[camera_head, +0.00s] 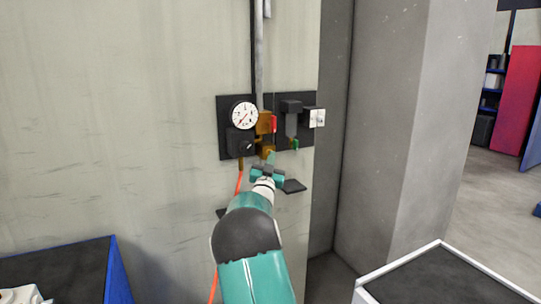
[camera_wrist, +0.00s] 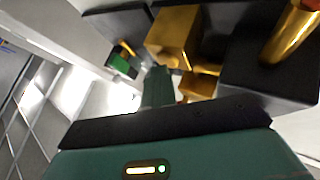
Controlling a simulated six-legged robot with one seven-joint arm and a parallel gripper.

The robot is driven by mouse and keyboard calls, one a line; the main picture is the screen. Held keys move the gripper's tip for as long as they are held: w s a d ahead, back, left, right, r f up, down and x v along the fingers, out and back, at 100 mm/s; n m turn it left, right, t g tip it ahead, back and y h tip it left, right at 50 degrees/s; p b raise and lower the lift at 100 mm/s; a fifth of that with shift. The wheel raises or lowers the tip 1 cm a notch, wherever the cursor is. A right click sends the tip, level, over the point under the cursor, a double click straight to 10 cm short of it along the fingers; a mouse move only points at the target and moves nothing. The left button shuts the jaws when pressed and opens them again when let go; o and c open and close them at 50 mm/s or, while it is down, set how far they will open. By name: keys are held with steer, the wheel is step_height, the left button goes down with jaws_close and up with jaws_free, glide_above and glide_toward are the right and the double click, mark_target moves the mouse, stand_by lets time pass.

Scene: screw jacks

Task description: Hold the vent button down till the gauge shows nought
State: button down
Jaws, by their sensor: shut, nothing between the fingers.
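The round white gauge (camera_head: 243,115) is on the dark wall panel; its reddish needle is slanted, but the reading is too small to tell. Brass fittings (camera_head: 265,123) with a red part sit right of it; a brass block (camera_wrist: 174,36) is close in the wrist view. A green part (camera_head: 295,144) is to the right, and a green-faced piece (camera_wrist: 122,64) shows in the wrist view. I cannot tell which part is the vent button. My gripper (camera_head: 271,157) is shut and empty just below the brass fittings; its fingertips (camera_wrist: 157,84) appear close to the block, contact unclear.
An orange hose (camera_head: 238,184) hangs below the gauge. A dark filter-like unit (camera_head: 291,119) and a white switch plate (camera_head: 317,117) are right of the fittings. A blue-edged bench (camera_head: 111,270) and a white-rimmed tray (camera_head: 440,243) stand in front.

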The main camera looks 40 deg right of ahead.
steer(key=shift+s+a, duration=0.35)
steer(key=shift+s, duration=0.55)
steer(key=shift+s+a, duration=0.25)
steer(key=shift+s, duration=0.55)
steer(key=shift+s+a, duration=0.2)
steer(key=shift+s, duration=0.6)
steer(key=shift+s+a, duration=0.25)
steer(key=shift+s, duration=0.55)
steer(key=shift+a, duration=0.1)
